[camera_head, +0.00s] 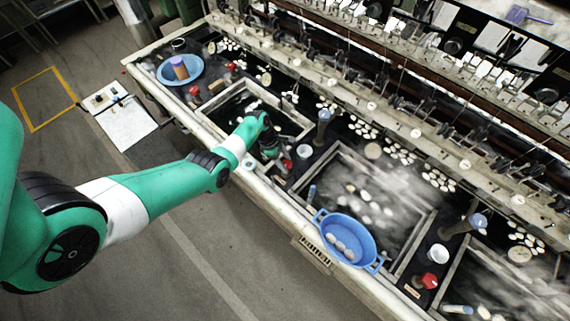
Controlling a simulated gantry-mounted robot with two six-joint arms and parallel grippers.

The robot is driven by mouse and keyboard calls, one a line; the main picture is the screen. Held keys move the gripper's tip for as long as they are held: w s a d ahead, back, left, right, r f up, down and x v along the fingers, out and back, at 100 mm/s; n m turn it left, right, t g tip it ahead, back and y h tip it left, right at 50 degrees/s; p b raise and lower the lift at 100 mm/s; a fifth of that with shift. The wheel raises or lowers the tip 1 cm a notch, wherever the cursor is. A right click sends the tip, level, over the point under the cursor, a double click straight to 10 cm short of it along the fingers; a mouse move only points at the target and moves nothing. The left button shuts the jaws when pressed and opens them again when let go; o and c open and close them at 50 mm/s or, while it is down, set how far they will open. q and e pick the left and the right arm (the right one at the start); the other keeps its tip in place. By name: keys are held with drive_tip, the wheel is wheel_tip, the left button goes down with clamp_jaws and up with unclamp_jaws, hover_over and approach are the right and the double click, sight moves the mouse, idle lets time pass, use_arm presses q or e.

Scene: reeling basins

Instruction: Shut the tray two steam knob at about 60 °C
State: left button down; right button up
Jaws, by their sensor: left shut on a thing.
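The tray two (330,160) is the middle steaming basin, with a dark wet inside, pale cocoons and steam over its water. A red steam knob (287,165) sits on the dark deck left of this basin, partly hidden by my left gripper. My left gripper (275,157) reaches down from the left arm and is shut at the knob; its fingertips are small and dark here, so the exact grip is hard to see. No temperature readout is legible. My right gripper is not in view.
A blue basket (346,241) with cocoons sits at the front edge of the middle basin. A white cup (304,151) stands close right of my gripper, a grey-topped post (323,117) behind it. Other red knobs (430,281) sit along the bench. Reeling machinery lines the back.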

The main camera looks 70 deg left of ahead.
use_arm(q)
drive_tip(key=shift+a+m+g+h+b, duration=0.1)
drive_tip(key=shift+m+g+h+b, duration=0.25)
drive_tip(key=shift+m+b, duration=0.85)
drive_tip(key=shift+c, duration=1.2)
unclamp_jaws()
drive_tip(key=shift+r, duration=0.1)
drive_tip(key=shift+a+r+p, duration=0.1)
drive_tip(key=shift+r+p, duration=0.25)
drive_tip(key=shift+p, duration=0.1)
drive_tip(key=p+v, duration=0.3)
drive_tip(key=v, duration=0.7)
drive_tip(key=shift+r+p, duration=0.35)
drive_tip(key=shift+p, duration=0.05)
